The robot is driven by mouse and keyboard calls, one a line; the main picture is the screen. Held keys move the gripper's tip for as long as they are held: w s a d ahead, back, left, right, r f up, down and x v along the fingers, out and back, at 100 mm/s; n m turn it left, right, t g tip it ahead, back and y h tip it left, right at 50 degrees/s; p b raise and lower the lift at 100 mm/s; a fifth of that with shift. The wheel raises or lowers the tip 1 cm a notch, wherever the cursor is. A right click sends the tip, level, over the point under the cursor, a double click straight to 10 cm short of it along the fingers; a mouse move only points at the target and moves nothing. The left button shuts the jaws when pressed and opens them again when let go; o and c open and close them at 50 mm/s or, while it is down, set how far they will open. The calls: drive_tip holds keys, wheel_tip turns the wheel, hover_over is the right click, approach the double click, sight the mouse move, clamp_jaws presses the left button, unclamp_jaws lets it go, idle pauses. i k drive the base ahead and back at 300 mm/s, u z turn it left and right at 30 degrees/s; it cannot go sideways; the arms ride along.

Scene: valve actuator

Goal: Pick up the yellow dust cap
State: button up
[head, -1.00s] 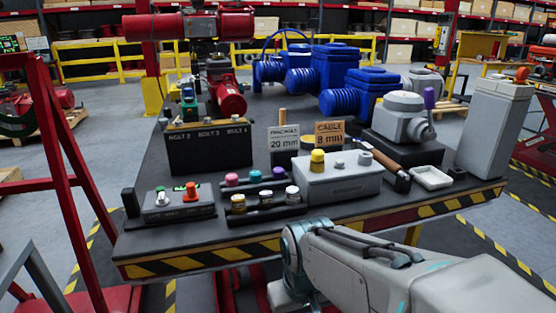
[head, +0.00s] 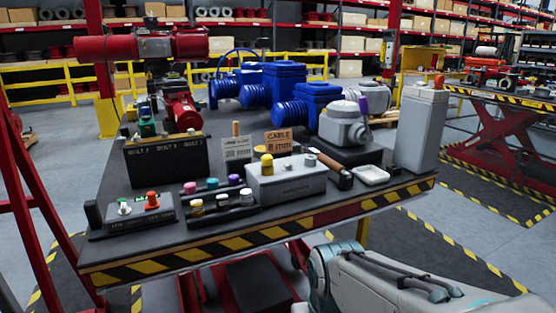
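A bright yellow cap (head: 267,167) stands upright on the left part of a grey box (head: 288,186) near the middle of the table. A smaller, paler yellow cap (head: 196,207) sits at the left end of the front row of a dark rack (head: 232,212), to the left of the box. I cannot tell from the picture alone which is the dust cap. My arm shows at the lower right, in front of the table edge and below the tabletop. My gripper is not in view.
The black table (head: 122,202) has a striped front edge. A switch box (head: 138,214) stands left, a hammer (head: 335,170) and white dish (head: 371,175) right.

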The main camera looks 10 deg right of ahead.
sight(266, 159)
drive_tip(key=z, duration=1.35)
drive_tip(key=i, duration=1.25)
drive_tip(key=u, duration=2.4)
